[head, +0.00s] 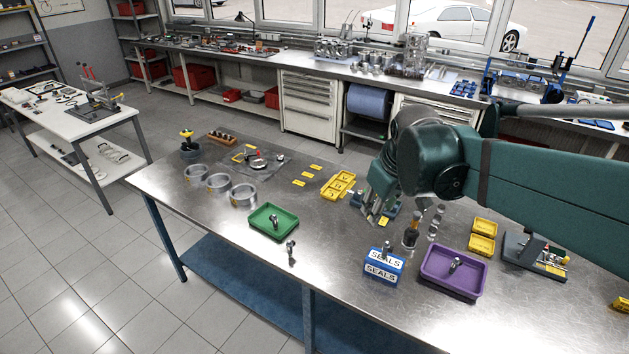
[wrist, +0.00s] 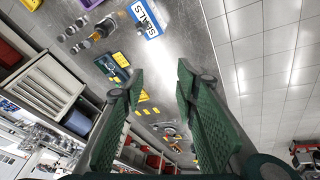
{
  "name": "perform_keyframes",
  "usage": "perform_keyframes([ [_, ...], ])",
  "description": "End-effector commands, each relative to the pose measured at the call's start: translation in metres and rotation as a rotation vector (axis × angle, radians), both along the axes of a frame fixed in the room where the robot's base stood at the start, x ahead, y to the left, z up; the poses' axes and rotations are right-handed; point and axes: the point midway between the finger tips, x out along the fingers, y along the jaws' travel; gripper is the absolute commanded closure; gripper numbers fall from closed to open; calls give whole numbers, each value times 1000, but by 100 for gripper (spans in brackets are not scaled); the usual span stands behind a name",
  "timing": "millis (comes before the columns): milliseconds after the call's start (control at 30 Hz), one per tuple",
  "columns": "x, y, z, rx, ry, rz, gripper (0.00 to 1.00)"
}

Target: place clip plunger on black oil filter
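My gripper (head: 376,213) hangs above the middle of the steel bench, beside the yellow tray. In the wrist view my gripper (wrist: 160,76) has its two green fingers wide apart with nothing between them. A dark cylinder with a yellow top (head: 189,146) stands at the far left of the bench; it may be the black oil filter. An amber and black upright part (head: 411,232) stands just right of my gripper. Small metal parts lie in the green tray (head: 258,228), on the bare bench (head: 291,248) and in the purple tray (head: 435,283). I cannot tell which is the clip plunger.
A blue SEALS box (head: 383,268) stands at the front edge. Metal rings (head: 244,195) stand at the left, and a yellow compartment tray (head: 339,186) near the middle. Yellow bins (head: 482,242) and a grey fixture (head: 537,256) are at the right. The bench front-left is mostly clear.

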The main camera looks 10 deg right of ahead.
Motion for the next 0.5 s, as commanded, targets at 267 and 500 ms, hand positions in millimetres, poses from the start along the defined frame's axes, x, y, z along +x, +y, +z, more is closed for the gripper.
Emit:
perform_keyframes([
  [267,-40,34,2,45,-77,-73,70],
  [500,-72,59,-2,94,-142,-135,70],
])
